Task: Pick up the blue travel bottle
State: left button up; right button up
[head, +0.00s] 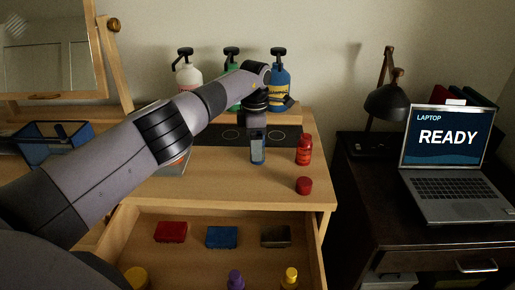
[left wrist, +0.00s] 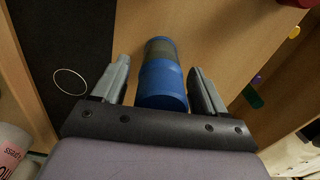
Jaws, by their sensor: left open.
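The blue travel bottle (left wrist: 163,85) lies between the two fingers of my left gripper (left wrist: 159,67) in the left wrist view, with visible gaps beside it. The bottle has a bright blue end and a greyer far part. In the head view my left arm reaches over the dresser top, its wrist pointing down, and the small bluish bottle (head: 258,150) shows just below it, standing on the wood. The left gripper is open around the bottle, not closed on it. My right gripper is not in view.
Pump bottles, including a blue one (head: 281,85), line the back. The open drawer (head: 200,218) in front holds several small items. A laptop (head: 445,180) is on the dark desk at right.

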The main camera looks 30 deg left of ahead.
pick_arm(q)
jog(key=c, duration=1.1)
jog(key=shift+o, duration=0.2)
